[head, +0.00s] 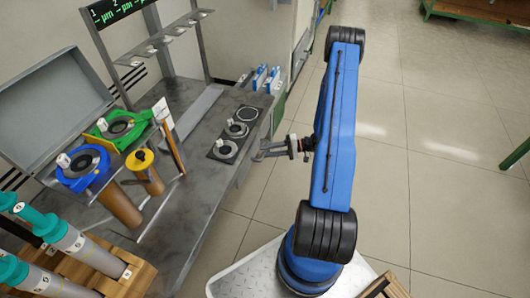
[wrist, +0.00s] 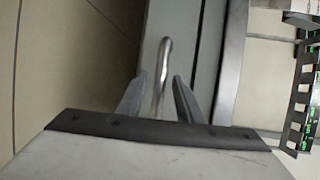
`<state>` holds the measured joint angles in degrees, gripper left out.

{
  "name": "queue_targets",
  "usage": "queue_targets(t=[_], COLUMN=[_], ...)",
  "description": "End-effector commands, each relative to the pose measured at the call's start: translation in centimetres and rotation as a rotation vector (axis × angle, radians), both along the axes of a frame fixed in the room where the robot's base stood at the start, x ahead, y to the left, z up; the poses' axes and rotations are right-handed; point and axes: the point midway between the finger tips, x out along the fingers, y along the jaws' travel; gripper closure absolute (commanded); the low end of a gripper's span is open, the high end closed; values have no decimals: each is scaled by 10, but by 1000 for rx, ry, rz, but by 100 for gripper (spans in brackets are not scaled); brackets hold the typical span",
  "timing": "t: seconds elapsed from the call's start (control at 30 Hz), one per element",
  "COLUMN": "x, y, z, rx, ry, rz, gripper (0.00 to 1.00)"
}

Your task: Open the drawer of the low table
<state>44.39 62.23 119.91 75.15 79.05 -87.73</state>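The low table (head: 205,200) has a grey metal top and stands left of my arm. In the wrist view a grey drawer front (wrist: 205,50) carries a shiny metal bar handle (wrist: 164,62). My gripper (wrist: 160,95) points at this front. Its two fingers stand apart, one on each side of the handle, with gaps visible between. In the head view my gripper (head: 262,152) is at the table's right edge. The drawer front is mostly hidden there, and I cannot see the handle. I see no clear gap showing the drawer pulled out.
On the table are a black plate with round rings (head: 236,130), a blue ring gauge (head: 82,168), a green one (head: 120,125) and a yellow-topped cylinder (head: 145,170).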

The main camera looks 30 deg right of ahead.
Motion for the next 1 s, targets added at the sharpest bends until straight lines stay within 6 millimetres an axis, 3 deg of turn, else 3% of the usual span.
queue_targets(t=[0.2,0.47,0.63,1.0], x=[6,6,6,-3], y=[11,12,12,4], z=[-3,-3,-3,-3], rx=[0,0,0,0], ry=[0,0,0,0], rz=[0,0,0,-1], gripper=[67,67,100,100])
